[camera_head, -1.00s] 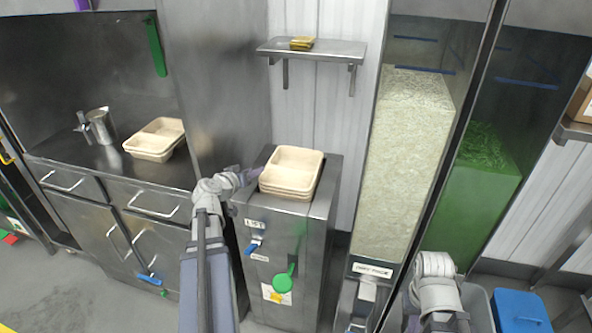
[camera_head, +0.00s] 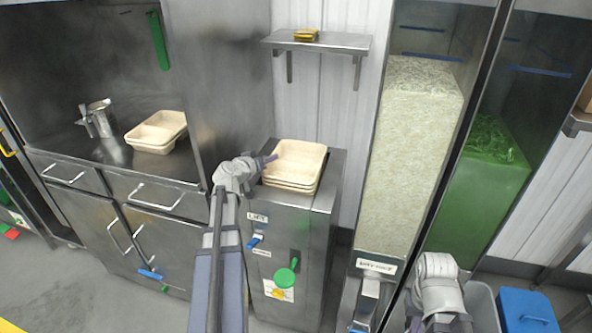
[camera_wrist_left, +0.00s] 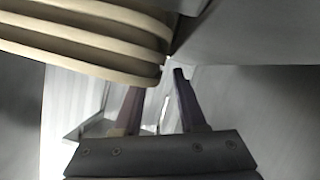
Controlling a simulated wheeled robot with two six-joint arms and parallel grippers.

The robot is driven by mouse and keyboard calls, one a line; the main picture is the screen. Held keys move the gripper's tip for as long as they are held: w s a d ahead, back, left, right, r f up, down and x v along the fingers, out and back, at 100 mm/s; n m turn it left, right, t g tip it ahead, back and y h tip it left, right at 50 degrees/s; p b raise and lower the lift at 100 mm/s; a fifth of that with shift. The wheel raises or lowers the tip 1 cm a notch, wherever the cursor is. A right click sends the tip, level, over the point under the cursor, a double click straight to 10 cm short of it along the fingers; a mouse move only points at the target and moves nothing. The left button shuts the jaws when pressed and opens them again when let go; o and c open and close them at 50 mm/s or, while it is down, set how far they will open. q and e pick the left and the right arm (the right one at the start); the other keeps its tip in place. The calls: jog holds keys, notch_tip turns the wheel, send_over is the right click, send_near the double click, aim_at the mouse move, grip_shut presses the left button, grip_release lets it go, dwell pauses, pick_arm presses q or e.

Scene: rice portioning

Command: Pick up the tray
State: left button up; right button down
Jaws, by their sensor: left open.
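A stack of beige trays (camera_head: 296,160) sits on top of the steel dispenser cabinet in the middle of the head view. Its layered rims (camera_wrist_left: 90,35) fill the upper left of the left wrist view. My left gripper (camera_head: 268,161) is at the left edge of the stack. In the left wrist view my left gripper (camera_wrist_left: 156,88) has its two fingers apart with nothing between them, close below the corner of the stack. My right arm shows at the lower right of the head view, but its fingers are hidden.
More beige trays (camera_head: 157,131) and a metal jug (camera_head: 99,118) stand on the steel counter at left. A wall shelf (camera_head: 316,43) hangs above the stack. A tall rice container (camera_head: 408,160) and a green-filled one (camera_head: 485,180) stand to the right. A blue bin (camera_head: 525,312) is at lower right.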

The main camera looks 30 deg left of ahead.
pick_arm(q)
grip_shut()
dwell(1.4)
